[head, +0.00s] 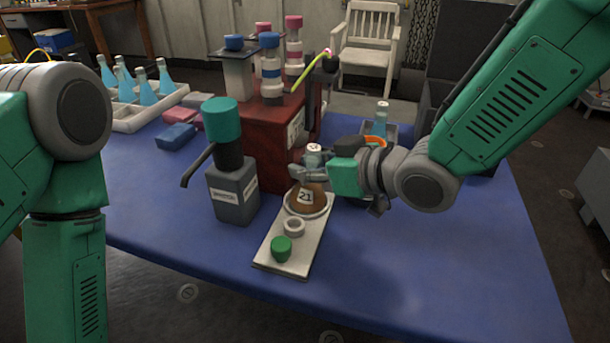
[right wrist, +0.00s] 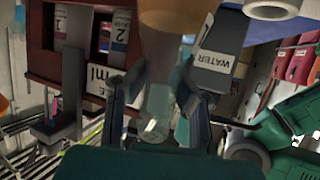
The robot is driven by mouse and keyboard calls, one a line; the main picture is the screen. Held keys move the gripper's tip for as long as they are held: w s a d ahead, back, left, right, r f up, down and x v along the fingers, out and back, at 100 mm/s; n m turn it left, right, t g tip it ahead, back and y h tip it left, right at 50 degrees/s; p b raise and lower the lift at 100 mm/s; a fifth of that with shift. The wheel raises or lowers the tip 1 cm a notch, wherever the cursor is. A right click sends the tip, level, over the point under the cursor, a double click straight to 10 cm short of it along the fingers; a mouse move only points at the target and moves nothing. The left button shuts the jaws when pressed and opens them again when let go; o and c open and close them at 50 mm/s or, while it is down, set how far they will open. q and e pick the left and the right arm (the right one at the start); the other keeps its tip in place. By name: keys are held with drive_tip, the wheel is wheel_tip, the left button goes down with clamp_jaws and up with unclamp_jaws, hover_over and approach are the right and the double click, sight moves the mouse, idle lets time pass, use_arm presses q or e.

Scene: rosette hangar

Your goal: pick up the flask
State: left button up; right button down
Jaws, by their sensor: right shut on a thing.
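The flask (head: 307,199) is rounded, with brown contents, a label reading 21 and a pale top with red marks. It stands upright at the far end of a white tray (head: 275,257), within a pale ring; I cannot tell whether its base touches. My right gripper (head: 310,176) comes in from the right and is shut on the flask's neck. In the right wrist view, the clear neck of the flask (right wrist: 160,88) is between the two fingers (right wrist: 160,75), with the orange-brown body beyond. My left arm shows at the left; its gripper is out of view.
A green cap (head: 281,249) and a white ring (head: 294,227) are on the tray's near part. A grey WATER bottle (head: 234,190) stands left. A dark red stand (head: 270,135) is behind. Blue-liquid bottles (head: 145,88) are far left. The blue table's front right is clear.

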wheel_tip(320, 180, up, 28)
drive_tip(key=p, duration=1.6)
drive_tip(key=shift+d+f+p, duration=0.15)
drive_tip(key=shift+p, duration=0.2)
